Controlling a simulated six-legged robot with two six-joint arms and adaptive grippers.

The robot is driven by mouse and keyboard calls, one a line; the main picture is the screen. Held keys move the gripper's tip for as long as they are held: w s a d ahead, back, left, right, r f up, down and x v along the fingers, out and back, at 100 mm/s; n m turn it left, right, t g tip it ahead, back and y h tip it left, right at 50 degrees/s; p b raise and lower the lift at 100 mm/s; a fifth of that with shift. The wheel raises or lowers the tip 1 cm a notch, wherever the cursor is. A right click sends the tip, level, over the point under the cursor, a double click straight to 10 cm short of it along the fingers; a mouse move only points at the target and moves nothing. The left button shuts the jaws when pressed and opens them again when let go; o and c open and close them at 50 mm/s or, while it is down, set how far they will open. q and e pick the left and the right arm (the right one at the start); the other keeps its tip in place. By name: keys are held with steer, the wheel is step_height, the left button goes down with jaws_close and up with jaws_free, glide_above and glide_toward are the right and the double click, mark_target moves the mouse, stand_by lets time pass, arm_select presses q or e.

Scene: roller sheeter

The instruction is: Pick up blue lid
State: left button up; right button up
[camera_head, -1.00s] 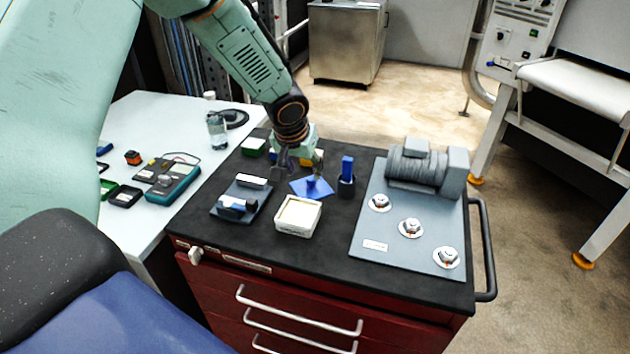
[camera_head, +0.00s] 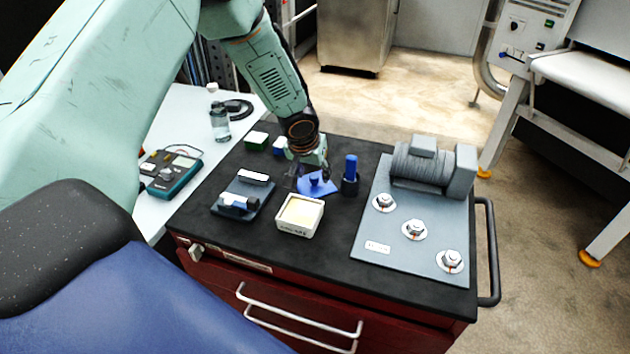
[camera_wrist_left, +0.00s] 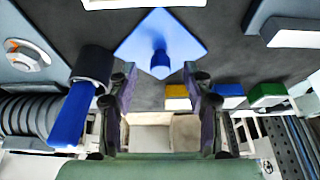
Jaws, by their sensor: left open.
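The blue lid (camera_head: 316,184) is a flat blue square with a round knob in its middle. It lies on the black top of the red tool cart. In the left wrist view the lid (camera_wrist_left: 184,36) shows ahead of the fingertips, with its knob (camera_wrist_left: 160,62) roughly centred between them. My left gripper (camera_head: 306,180) is just beside and above the lid in the head view, its fingers partly against the lid's outline. In the left wrist view my left gripper (camera_wrist_left: 160,78) is open, with nothing between its fingers. My right gripper is not in view.
A blue-handled tool in a dark holder (camera_head: 350,178) stands close right of the lid. A white open box (camera_head: 299,216) is in front, and a grey tray (camera_head: 243,205) lies left. A motor plate (camera_head: 380,232) fills the cart's right side.

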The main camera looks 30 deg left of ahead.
arm_select(q)
steer(key=shift+x, duration=0.9)
steer(key=shift+a+f, duration=0.1)
steer(key=shift+w+f, duration=0.15)
steer(key=shift+w, duration=0.05)
steer(key=c, duration=0.4)
steer(key=shift+s, duration=0.2)
steer(key=c, duration=0.6)
steer(key=shift+w, duration=0.1)
jaws_close()
